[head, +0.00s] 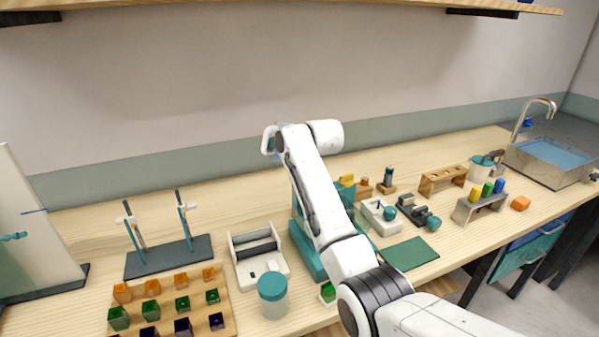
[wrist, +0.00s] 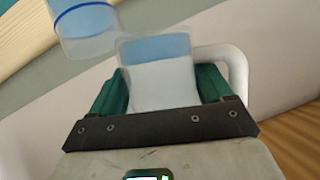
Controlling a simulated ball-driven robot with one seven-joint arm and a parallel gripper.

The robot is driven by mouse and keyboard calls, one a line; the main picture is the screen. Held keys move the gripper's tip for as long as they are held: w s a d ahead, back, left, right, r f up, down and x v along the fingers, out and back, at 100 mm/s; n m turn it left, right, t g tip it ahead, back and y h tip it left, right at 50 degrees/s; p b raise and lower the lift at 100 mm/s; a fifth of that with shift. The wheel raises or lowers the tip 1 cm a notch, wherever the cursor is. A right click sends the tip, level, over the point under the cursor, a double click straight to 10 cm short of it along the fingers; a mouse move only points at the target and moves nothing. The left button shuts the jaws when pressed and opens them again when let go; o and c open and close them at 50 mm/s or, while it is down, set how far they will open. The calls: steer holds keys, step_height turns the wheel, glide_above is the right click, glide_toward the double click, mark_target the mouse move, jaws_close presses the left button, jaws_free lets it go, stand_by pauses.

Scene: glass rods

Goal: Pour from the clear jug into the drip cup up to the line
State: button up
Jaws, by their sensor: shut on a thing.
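My gripper (wrist: 163,88) shows in the wrist view with its two teal fingers shut on the clear jug (wrist: 160,50). The jug has a white handle (wrist: 237,72) on its right; its upper part looks blue and its lower part white. A clear cup (wrist: 85,32) with a dark blue line around it, likely the drip cup, is at the upper left of the wrist view, close to the jug's top and cut off by the frame. I cannot tell whether they touch or whether liquid is flowing. In the head view my arm hides most of this.
A teal stand (head: 303,249) is partly behind my arm. A teal-lidded jar (head: 272,297), a white device (head: 258,262) and a tray of coloured blocks (head: 222,306) stand left of it. A green mat (head: 410,253), racks and a sink (head: 549,163) are to the right.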

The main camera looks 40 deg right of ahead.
steer(key=shift+r, duration=0.15)
steer(key=shift+s+a+r+p, duration=0.1)
steer(key=shift+s+p, duration=0.1)
steer(key=shift+p, duration=0.2)
steer(key=s+a+r+p, duration=0.2)
steer(key=s+p, duration=0.2)
steer(key=s, duration=0.5)
steer(key=shift+a+r, duration=0.3)
steer(key=shift+s, duration=0.1)
